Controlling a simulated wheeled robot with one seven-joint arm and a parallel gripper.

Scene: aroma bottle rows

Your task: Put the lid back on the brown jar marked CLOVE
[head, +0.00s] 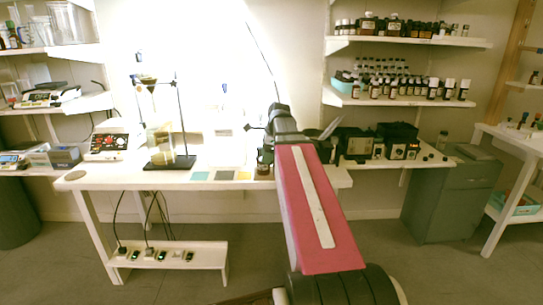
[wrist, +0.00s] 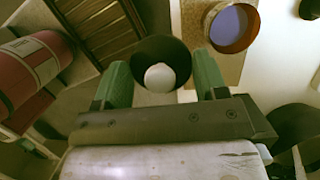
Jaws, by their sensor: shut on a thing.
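In the wrist view my gripper (wrist: 158,84) has green fingers on either side of a dark round lid (wrist: 161,51) with a white round part, and it is shut on that lid. An open brown round jar (wrist: 213,22) with a blue-violet inside stands on a tan patch at the top, right of the lid and apart from it. No CLOVE marking is readable, so I cannot tell if this is the named jar. In the head view my arm hides the gripper's fingers and the lid.
In the head view the white bench (head: 120,181) holds a glass apparatus on a stand (head: 160,143) and a red-fronted device (head: 108,144). Shelves of small bottles (head: 400,90) are at right.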

